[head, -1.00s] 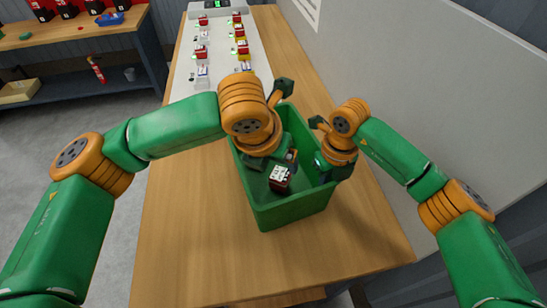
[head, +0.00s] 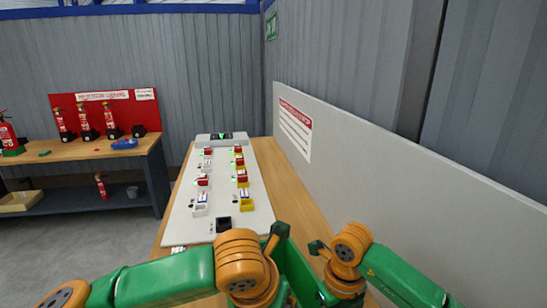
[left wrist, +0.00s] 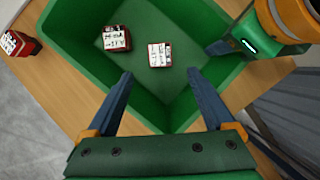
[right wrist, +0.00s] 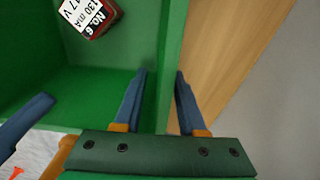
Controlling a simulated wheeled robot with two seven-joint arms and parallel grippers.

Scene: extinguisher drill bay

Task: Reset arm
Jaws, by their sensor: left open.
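The green bin (head: 297,270) stands at the near end of the bench, mostly cut off by the head view's lower edge. In the left wrist view, two red-and-white labelled blocks, one at left (left wrist: 116,38) and one at right (left wrist: 160,55), lie on the bin floor. My left gripper (left wrist: 161,74) is open and empty above the bin. The right wrist view also shows a block marked No. 6 (right wrist: 90,18) in the bin.
A pale board (head: 221,185) with several red, white and yellow blocks in holders lies beyond the bin. Another red block (left wrist: 18,44) sits outside the bin. A grey partition (head: 370,165) runs along the right. A side bench (head: 80,152) holds extinguishers.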

